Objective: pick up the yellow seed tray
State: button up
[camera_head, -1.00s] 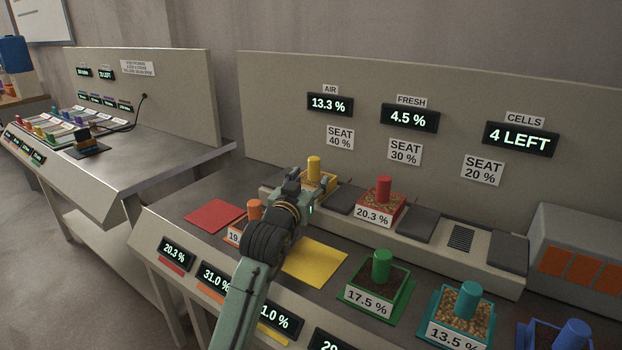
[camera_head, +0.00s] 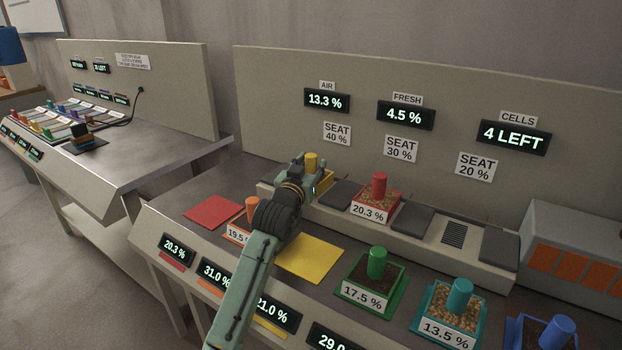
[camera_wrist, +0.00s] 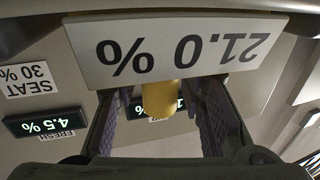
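The yellow seed tray (camera_head: 326,180) sits at the left end of the raised back ledge in the head view, partly hidden by my gripper. Its upright yellow post (camera_head: 311,161) shows beside my gripper (camera_head: 303,168). In the wrist view the tray's white 21.0 % label (camera_wrist: 180,48) appears upside down, close to the camera. The yellow post (camera_wrist: 159,100) stands between the two fingers of my gripper (camera_wrist: 162,92). Gaps show on both sides of the post, so the fingers are open around it. Most of the tray body is hidden in the wrist view.
A red tray (camera_head: 376,204) sits farther right on the ledge, past a dark pad (camera_head: 339,193). Green (camera_head: 371,285) and teal trays (camera_head: 451,313) stand at front right. A flat yellow mat (camera_head: 311,260) is empty.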

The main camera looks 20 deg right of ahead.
grip_shut()
dwell(0.5)
